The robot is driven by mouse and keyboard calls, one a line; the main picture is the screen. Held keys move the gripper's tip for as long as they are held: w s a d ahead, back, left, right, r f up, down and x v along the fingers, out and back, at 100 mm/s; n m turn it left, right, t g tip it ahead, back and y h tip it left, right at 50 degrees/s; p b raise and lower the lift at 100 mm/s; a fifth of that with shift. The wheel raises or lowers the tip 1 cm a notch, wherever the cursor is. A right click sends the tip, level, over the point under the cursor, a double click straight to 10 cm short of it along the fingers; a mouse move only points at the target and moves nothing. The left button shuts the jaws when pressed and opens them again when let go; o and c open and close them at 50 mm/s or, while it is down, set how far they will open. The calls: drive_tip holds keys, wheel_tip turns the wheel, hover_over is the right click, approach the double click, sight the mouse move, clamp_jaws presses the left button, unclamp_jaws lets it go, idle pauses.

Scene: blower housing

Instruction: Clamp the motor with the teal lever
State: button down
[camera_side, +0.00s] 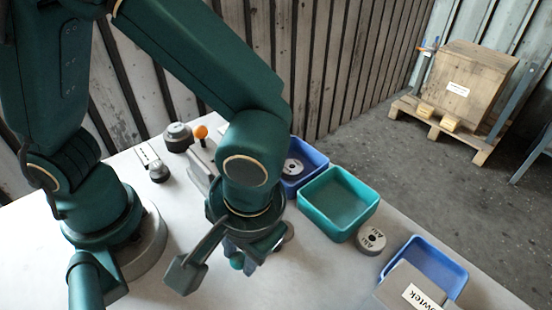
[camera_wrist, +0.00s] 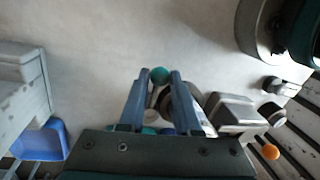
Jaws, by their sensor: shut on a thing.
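The teal lever's round knob (camera_wrist: 159,76) sits between the tips of my gripper (camera_wrist: 158,84) in the wrist view. My gripper is shut on it, one finger at each side. A pale lever stem shows below the knob, between the fingers. In the side view, my gripper (camera_side: 243,264) is low over the table, and a bit of teal knob (camera_side: 236,260) shows at the fingers. A round grey part (camera_wrist: 184,100) lies partly behind the right finger in the wrist view. My wrist hides most of the motor and its seat, so how the motor sits cannot be told.
An orange-knobbed lever (camera_side: 201,131) stands behind my wrist. A blue bin (camera_side: 318,158) holding a grey disc, a teal bin (camera_side: 312,208) and a loose grey disc (camera_side: 370,240) are to the right. Another blue bin (camera_side: 452,256) and a labelled grey box (camera_side: 408,290) are at the front right.

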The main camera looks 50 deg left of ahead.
drive_tip(key=shift+d, duration=0.1)
idle(0.4)
drive_tip(key=d+n, duration=0.1)
drive_tip(key=n, duration=0.1)
drive_tip(key=w+d+n, duration=0.1)
drive_tip(key=n, duration=0.1)
drive_tip(key=shift+d+g, duration=0.15)
drive_tip(key=shift+g, duration=0.25)
drive_tip(key=n, duration=0.1)
drive_tip(key=w+d+n, duration=0.1)
drive_tip(key=n, duration=0.1)
drive_tip(key=d+n+h, duration=0.1)
drive_tip(key=shift+w+n+g, duration=0.3)
drive_tip(key=shift+n, duration=0.1)
drive_tip(key=w+n, duration=0.1)
drive_tip(key=d+n, duration=0.1)
drive_tip(key=n, duration=0.1)
drive_tip(key=shift+w+n+h, duration=0.3)
drive_tip(key=shift+w, duration=0.1)
drive_tip(key=shift+w+d+n+h, duration=0.1)
drive_tip(key=shift+w+n+h, duration=0.1)
drive_tip(key=shift+w+n, duration=0.55)
drive_tip(key=shift+w+d+n+h, duration=0.1)
drive_tip(key=shift+w+n+h, duration=0.15)
drive_tip(key=shift+n, duration=0.9)
drive_tip(key=shift+w, duration=0.15)
drive_tip(key=c, duration=0.6)
unclamp_jaws()
